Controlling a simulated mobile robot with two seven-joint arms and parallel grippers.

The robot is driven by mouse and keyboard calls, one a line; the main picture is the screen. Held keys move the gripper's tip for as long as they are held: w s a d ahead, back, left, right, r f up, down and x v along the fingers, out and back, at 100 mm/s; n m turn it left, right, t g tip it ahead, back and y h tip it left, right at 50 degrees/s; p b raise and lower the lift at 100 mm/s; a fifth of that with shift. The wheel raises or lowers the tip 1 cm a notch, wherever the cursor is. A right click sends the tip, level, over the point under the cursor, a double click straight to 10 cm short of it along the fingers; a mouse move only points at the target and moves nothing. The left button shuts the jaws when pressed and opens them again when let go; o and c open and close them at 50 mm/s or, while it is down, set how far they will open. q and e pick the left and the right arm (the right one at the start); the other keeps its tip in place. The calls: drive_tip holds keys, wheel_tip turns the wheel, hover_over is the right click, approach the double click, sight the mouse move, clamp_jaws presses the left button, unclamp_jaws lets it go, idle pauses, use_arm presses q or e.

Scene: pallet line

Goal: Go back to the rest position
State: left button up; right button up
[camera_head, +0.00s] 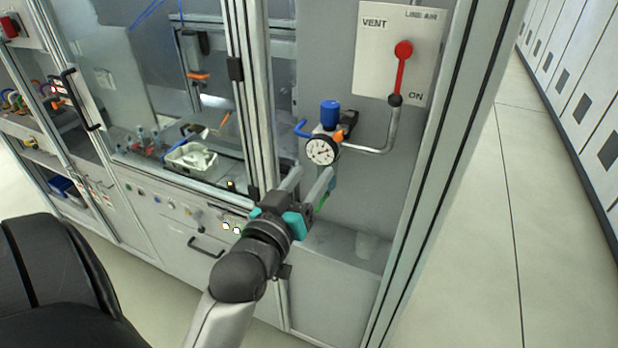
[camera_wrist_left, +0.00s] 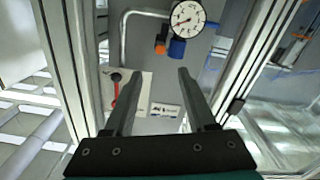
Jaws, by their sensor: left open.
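My left gripper (camera_head: 306,187) is open and empty in front of the grey panel, just below the round pressure gauge (camera_head: 321,151). Its two fingers (camera_wrist_left: 155,100) also show apart in the left wrist view, with nothing between them. The gauge has a white dial and sits under a blue knob (camera_head: 330,114). My right gripper is not in either view.
A metal pipe (camera_head: 378,149) runs from the gauge to the lever. A glass-fronted cabinet with a white bin (camera_head: 178,167) and a door handle (camera_head: 80,100) stands left. An aluminium post (camera_head: 440,150) bounds the panel at right. Open floor (camera_head: 480,250) lies beyond it.

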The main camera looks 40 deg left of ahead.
use_arm(q)
drive_tip(key=s+d+f+m+g+h+b, duration=0.1)
drive_tip(key=s+d+f+g+b, duration=0.15)
drive_tip(key=f, duration=1.25)
drive_tip(key=s+d+f+m+g+h+b, duration=0.1)
drive_tip(key=d+f+m+g+h+b, duration=0.2)
drive_tip(key=f, duration=1.3)
drive_tip(key=s+d+f+g+b, duration=0.2)
drive_tip(key=d+f+g+b, duration=0.15)
drive_tip(key=f, duration=1.15)
drive_tip(key=s+d+f+m+g+b, duration=0.1)
drive_tip(key=s+f+g+b, duration=0.1)
drive_tip(key=s+f, duration=0.6)
drive_tip(key=s+d+f+m+g+b, duration=0.1)
drive_tip(key=s+d+f+g+b, duration=0.1)
drive_tip(key=s+f, duration=0.65)
drive_tip(key=s+a+f+m+g+b, duration=0.2)
drive_tip(key=s+f+g+b, duration=0.1)
drive_tip(key=s+f, duration=0.6)
drive_tip(key=s, duration=0.3)
drive_tip(key=shift+s+a+f+g, duration=0.15)
drive_tip(key=shift+s+g, duration=0.15)
drive_tip(key=shift+s, duration=0.05)
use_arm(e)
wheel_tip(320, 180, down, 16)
use_arm(q)
drive_tip(key=shift+c, duration=0.5)
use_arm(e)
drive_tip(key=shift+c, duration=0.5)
